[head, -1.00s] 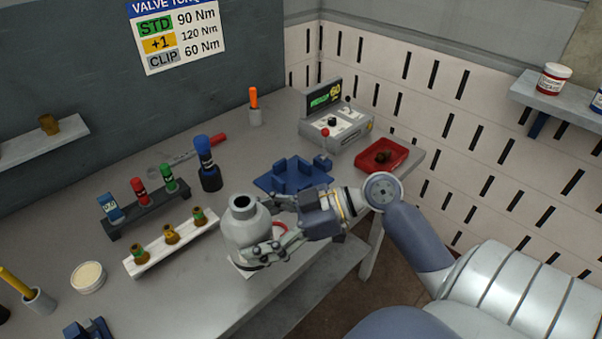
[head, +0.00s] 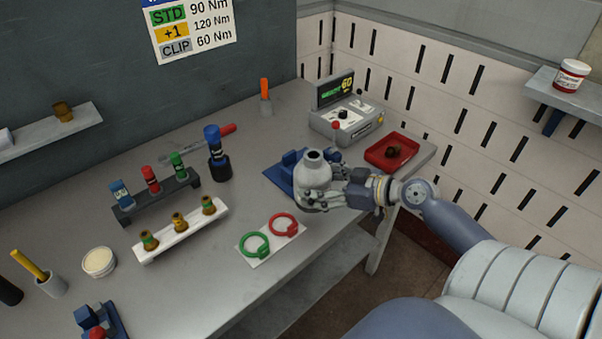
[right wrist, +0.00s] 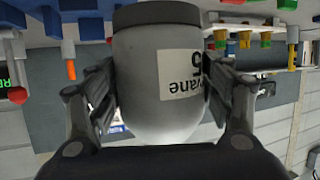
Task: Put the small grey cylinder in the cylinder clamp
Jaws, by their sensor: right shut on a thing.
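The small grey cylinder (head: 314,174) is upright in my right gripper (head: 322,196), with its dark neck opening on top. In the right wrist view the cylinder (right wrist: 160,75) fills the middle, with a white printed label facing the camera and the gripper's fingers (right wrist: 160,100) pressed on both sides. The blue cylinder clamp (head: 279,180) lies on the bench right behind the cylinder in the head view and is partly hidden by it. I cannot tell whether the cylinder's base touches the clamp. My left gripper is not in view.
A control box (head: 346,120) with a green display and a red tray (head: 391,153) stand behind and right of the clamp. A card with green and red rings (head: 270,242) lies in front. Racks (head: 180,232) of small valves and bottles stand to the left.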

